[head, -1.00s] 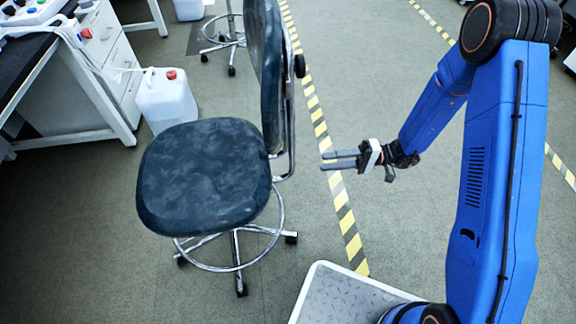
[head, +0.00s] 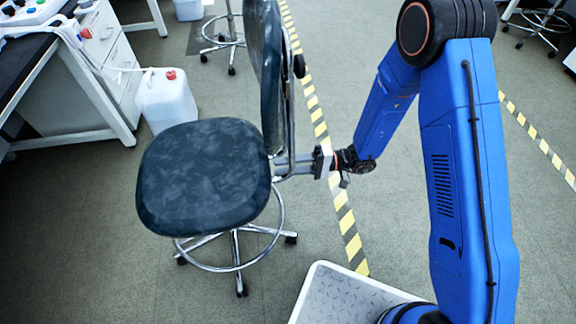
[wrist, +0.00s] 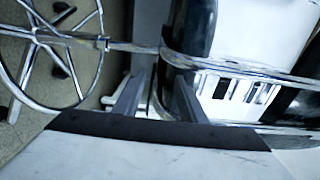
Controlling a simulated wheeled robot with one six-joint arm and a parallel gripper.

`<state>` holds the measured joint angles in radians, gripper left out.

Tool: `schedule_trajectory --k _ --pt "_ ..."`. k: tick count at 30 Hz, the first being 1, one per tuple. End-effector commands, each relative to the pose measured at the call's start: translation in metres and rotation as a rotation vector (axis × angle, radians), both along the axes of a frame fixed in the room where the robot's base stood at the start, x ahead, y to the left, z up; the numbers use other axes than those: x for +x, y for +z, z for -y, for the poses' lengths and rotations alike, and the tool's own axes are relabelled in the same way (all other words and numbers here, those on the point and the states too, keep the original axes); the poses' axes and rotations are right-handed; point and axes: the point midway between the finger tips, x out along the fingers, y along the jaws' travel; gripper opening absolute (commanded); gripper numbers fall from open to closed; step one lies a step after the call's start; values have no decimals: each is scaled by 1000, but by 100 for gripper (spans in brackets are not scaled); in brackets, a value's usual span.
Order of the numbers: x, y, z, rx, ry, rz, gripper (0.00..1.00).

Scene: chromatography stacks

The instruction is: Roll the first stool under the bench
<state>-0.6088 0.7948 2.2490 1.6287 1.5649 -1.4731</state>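The nearest stool (head: 205,178), with a dark padded seat, dark backrest and chrome frame, stands upright in the middle of the head view. My gripper (head: 283,167) is at its right side, with the fingers reaching to the chrome backrest support just above seat height. In the wrist view the two fingers (wrist: 157,88) are apart, with a bend of the chrome tube (wrist: 163,58) at or between them. I cannot tell whether they touch it. The bench (head: 24,72), with a dark top and white frame, is at the left.
A white jug (head: 167,100) with a red cap stands by the bench leg, behind the stool. Another stool base (head: 226,40) stands farther back. A yellow-black floor stripe (head: 340,195) runs right of the stool. Bare floor lies between stool and bench.

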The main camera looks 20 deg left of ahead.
Motion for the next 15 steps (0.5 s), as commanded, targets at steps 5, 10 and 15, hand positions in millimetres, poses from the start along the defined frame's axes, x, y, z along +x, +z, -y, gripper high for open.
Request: schedule_trajectory --k 5,10,15 --pt "0 0 -1 0 0 0 38" --pt "0 0 -1 0 0 0 18" --pt "0 0 -1 -1 -1 1 0"
